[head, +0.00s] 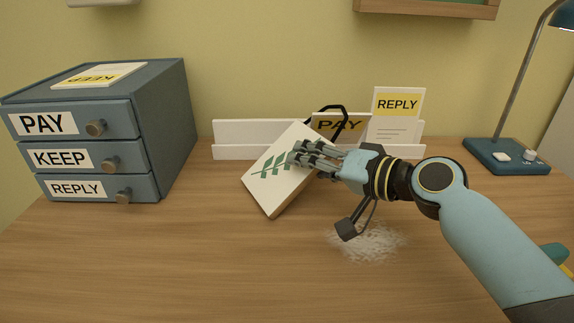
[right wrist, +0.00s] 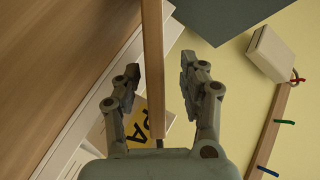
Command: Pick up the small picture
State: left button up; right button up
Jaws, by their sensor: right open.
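The small picture (head: 268,190), a white panel with a green leaf sprig, stands tilted on the desk, in front of the white letter rack. My right gripper (head: 298,153) is at its upper right side, fingers over its face in the head view. In the right wrist view my right gripper (right wrist: 158,76) is open, with the picture's brown edge (right wrist: 153,50) running between the fingers; a gap shows on each side. The fingers hide part of the picture. My left gripper is not in view.
The white rack (head: 240,131) holds a PAY card (head: 325,122) and a REPLY card (head: 397,105). A blue drawer unit (head: 165,120) stands left, a lamp (head: 505,155) right. A pale speckled patch (head: 368,242) lies under my wrist. The front desk (head: 180,270) is clear.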

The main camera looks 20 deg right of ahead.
aim_at(273, 183)
jog(key=x, duration=0.4)
jog(key=shift+w+f, duration=0.1)
jog(key=shift+f, duration=0.15)
grip_shut()
